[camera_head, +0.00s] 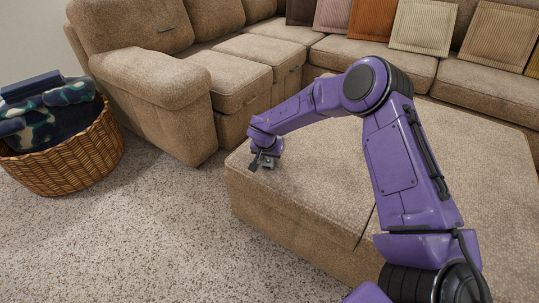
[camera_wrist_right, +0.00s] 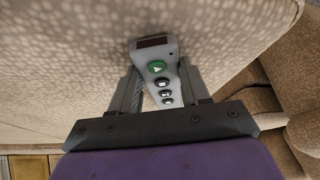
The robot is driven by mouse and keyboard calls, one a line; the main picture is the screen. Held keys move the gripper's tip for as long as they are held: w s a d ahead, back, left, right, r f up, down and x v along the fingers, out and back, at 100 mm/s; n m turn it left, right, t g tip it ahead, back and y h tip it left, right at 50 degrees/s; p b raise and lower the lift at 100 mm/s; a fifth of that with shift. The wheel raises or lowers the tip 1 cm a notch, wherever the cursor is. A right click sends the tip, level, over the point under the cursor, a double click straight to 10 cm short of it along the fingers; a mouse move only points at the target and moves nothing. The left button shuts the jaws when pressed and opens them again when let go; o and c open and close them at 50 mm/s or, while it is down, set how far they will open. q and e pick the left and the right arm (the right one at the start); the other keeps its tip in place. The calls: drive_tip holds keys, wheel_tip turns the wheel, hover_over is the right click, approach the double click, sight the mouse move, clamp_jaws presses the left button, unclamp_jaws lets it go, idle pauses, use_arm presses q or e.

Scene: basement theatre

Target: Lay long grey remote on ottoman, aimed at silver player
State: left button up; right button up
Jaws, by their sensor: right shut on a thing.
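The long grey remote (camera_wrist_right: 154,52) shows in the right wrist view with a green button and several dark buttons. Its dark-windowed end sticks out past the fingers, toward the top of the picture. My right gripper (camera_wrist_right: 160,82) is shut on it, one finger on each side. In the head view my right gripper (camera_head: 262,161) is low over the left corner of the tan ottoman (camera_head: 310,190). I cannot tell whether the remote touches the ottoman's top. The silver player is not in view, and my left gripper is not in view.
A tan sectional sofa (camera_head: 155,90) runs behind the ottoman, with several striped cushions (camera_head: 423,26) along its back. A wicker basket (camera_head: 70,155) with folded blankets stands at the left. The carpet (camera_head: 150,235) is clear, and the ottoman's top is otherwise bare.

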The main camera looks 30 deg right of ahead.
drive_tip(key=o, duration=1)
drive_tip(key=shift+s+f, duration=0.2)
drive_tip(key=shift+f, duration=0.25)
drive_tip(key=shift+o, duration=0.6)
drive_tip(key=shift+a+f, duration=0.1)
drive_tip(key=shift+s, duration=0.1)
drive_tip(key=shift+d, duration=0.2)
drive_tip(key=shift+r+b, duration=0.3)
drive_tip(key=p+v, duration=0.5)
drive_tip(key=v, duration=0.7)
drive_tip(key=shift+w+r, duration=0.35)
